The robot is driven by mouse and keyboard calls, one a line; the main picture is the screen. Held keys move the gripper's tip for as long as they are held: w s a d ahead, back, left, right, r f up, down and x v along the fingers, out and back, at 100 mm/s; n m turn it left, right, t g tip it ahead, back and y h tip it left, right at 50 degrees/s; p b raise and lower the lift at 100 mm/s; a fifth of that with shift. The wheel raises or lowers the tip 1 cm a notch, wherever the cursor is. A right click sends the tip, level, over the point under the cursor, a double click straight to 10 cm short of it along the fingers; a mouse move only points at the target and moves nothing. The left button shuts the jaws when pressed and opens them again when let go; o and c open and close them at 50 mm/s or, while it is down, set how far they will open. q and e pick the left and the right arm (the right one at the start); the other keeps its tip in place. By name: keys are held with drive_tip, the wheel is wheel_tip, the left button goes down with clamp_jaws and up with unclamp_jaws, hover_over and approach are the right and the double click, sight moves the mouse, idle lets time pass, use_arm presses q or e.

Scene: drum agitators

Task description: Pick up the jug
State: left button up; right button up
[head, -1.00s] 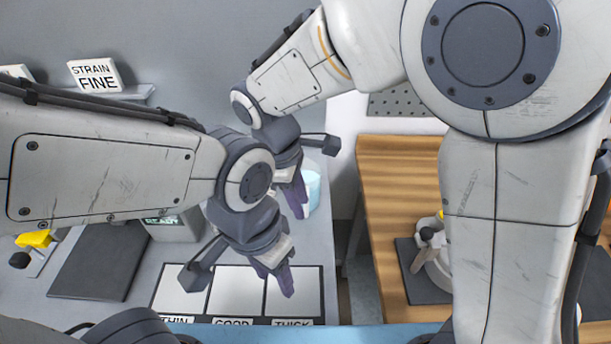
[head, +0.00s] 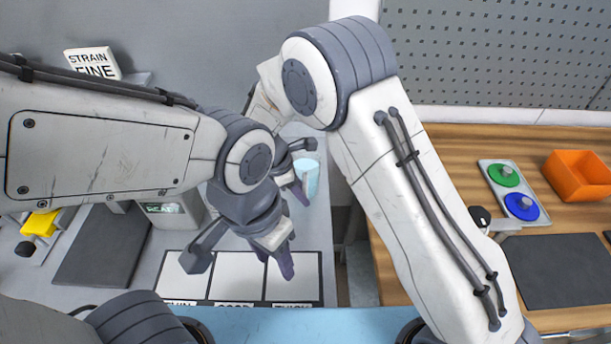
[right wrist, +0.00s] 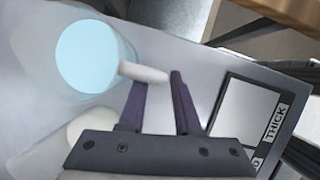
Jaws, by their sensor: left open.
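The jug (head: 311,174) is a light-blue, see-through vessel on the grey bench, partly hidden by my right arm in the head view. In the right wrist view the jug (right wrist: 88,55) is at the upper left, its pale handle (right wrist: 143,72) pointing right. My right gripper (right wrist: 158,80) is open, with its purple fingertips at the handle; I cannot tell whether they touch it. My left gripper (head: 280,264) is open and empty, lower, above the white panels.
Panels (head: 238,275) labelled thin, good and thick lie at the bench front. A pale round thing (right wrist: 85,126) shows beside the jug. A gap separates the wooden table (head: 450,150) at right, with an orange bin (head: 582,175) and green and blue knobs (head: 503,174).

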drive_tip(key=shift+x, duration=1.3)
clamp_jaws()
drive_tip(key=shift+r, duration=0.1)
